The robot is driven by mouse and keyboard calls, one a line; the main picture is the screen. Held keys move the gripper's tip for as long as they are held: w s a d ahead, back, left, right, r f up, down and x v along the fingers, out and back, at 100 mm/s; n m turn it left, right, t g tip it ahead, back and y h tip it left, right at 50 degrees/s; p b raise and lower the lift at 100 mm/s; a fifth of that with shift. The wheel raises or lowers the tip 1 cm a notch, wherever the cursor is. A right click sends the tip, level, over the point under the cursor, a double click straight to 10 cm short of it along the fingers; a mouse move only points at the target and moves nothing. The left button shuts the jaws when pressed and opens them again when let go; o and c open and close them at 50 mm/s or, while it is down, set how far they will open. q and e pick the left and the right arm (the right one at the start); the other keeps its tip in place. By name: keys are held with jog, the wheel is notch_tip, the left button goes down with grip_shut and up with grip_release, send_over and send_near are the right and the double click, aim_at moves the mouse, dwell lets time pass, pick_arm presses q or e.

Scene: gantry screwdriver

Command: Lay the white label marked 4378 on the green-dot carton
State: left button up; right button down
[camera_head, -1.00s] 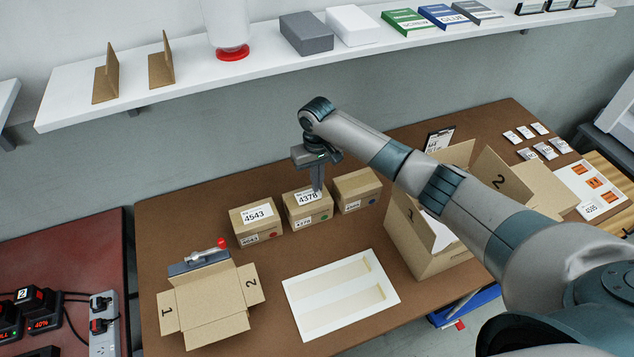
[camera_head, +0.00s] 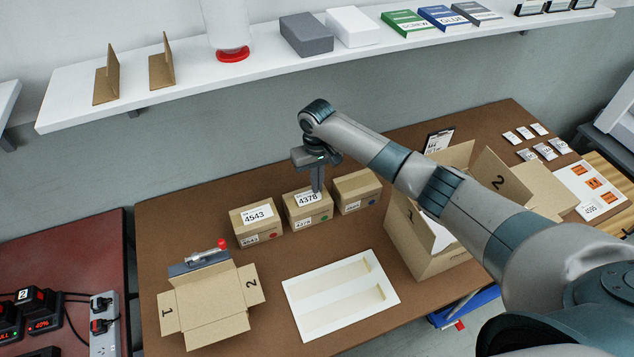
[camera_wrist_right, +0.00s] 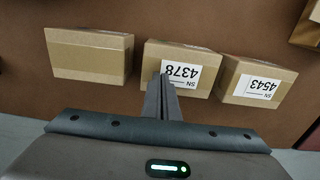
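The white label marked 4378 (camera_head: 305,198) lies flat on top of the middle carton (camera_head: 300,222), which has a green dot on its front. It also shows in the right wrist view (camera_wrist_right: 183,75), upside down. My right gripper (camera_head: 317,190) points down over this carton. Its fingers (camera_wrist_right: 165,80) are together, with their tips at the label's edge. I cannot tell whether they pinch the label or only touch it. My left gripper is not in view.
A red-dot carton (camera_head: 265,230) with a 4543 label stands to the left, and a blue-dot carton (camera_head: 350,183) without a top label to the right. A white tray (camera_head: 300,296), a flattened open carton (camera_head: 207,302) and a large open box (camera_head: 405,240) stand nearer.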

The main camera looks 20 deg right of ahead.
jog(key=shift+f, duration=0.15)
dwell(0.5)
jog(key=c, duration=2)
grip_release()
jog(key=shift+r, duration=0.85)
jog(key=shift+r+b, duration=1)
jog(key=shift+r, duration=1.95)
jog(key=shift+s+f, duration=0.1)
jog(key=shift+s, duration=0.05)
